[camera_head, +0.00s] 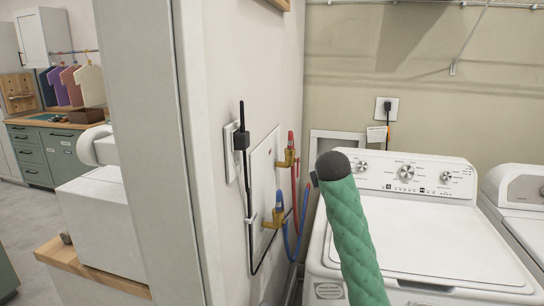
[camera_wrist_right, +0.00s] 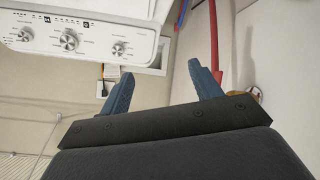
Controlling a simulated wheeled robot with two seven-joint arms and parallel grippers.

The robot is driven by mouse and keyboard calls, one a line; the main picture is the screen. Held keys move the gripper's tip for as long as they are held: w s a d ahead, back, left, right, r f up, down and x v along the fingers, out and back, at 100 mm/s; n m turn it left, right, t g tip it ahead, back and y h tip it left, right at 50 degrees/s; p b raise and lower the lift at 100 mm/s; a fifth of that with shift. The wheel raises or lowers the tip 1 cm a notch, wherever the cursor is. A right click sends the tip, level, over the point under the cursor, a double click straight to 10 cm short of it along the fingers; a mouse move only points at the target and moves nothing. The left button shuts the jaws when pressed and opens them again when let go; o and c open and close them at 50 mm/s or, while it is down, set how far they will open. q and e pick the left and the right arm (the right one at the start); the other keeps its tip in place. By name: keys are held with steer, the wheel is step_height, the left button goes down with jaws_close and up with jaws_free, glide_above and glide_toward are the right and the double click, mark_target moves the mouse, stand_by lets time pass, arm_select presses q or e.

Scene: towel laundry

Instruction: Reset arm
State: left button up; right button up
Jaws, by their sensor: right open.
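My right gripper (camera_wrist_right: 161,70) shows in the right wrist view with its two blue fingers spread apart. Nothing is between them. The control panel of the white washing machine (camera_wrist_right: 75,35) lies beyond the fingers, and the picture looks upside down. In the head view, a green quilted arm part of mine with a dark end rises from the bottom, in front of the washing machine (camera_head: 430,230). The right gripper's fingers cannot be made out there. My left gripper is in neither view.
Red and blue hoses with brass valves (camera_head: 287,158) run along the wall left of the washer; a red hose (camera_wrist_right: 215,45) passes close to one finger. A second white machine (camera_head: 525,190) stands at right. A wall edge (camera_head: 160,150) blocks the left. A wire shelf (camera_head: 450,4) hangs above.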

steer(key=s+f+g+y, duration=0.1)
steer(key=s+f+g, duration=0.2)
steer(key=s+f, duration=1.2)
steer(key=s+a+f+g+y, duration=0.1)
steer(key=s+f+g, duration=0.2)
steer(key=s+f, duration=1.2)
steer(key=s+f+g+y, duration=0.1)
steer(key=s+f+g, duration=0.2)
steer(key=s+f, duration=1.2)
steer(key=s, duration=1.4)
steer(key=shift+s+a+f+g, duration=0.15)
steer(key=shift+s+a+g, duration=0.15)
steer(key=shift+a, duration=0.05)
steer(key=shift+a, duration=0.1)
